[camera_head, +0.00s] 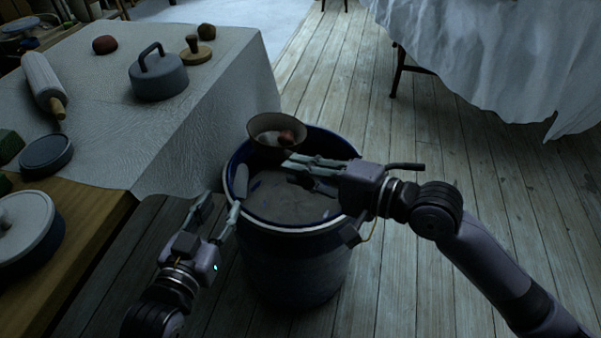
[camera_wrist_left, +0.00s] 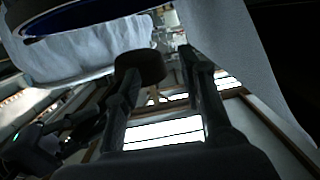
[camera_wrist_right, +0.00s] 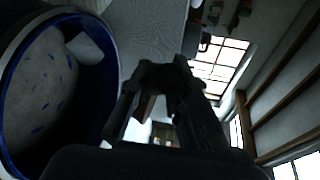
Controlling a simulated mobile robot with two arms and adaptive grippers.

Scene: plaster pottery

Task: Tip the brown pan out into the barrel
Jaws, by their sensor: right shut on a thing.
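The brown pan (camera_head: 262,124) is at the far rim of the blue barrel (camera_head: 290,228), its inside facing up toward the head camera. A reddish lump (camera_head: 287,137) shows inside it. My right gripper (camera_head: 292,168) is over the barrel, shut on the pan at its near side. In the right wrist view a dark piece shows between its fingertips (camera_wrist_right: 165,78); the exact contact is too dark to tell. My left gripper (camera_head: 222,194) is open and empty at the barrel's left rim. The barrel holds greyish matter with blue flecks (camera_wrist_right: 40,95).
A cloth-covered table (camera_head: 110,130) on the left bears a rolling pin (camera_head: 43,83), a grey handled block (camera_head: 158,76), a wooden stamp (camera_head: 195,50) and a reddish lump (camera_head: 104,44). A lidded pot (camera_head: 25,225) stands nearer. The plank floor (camera_head: 450,130) right of the barrel is clear.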

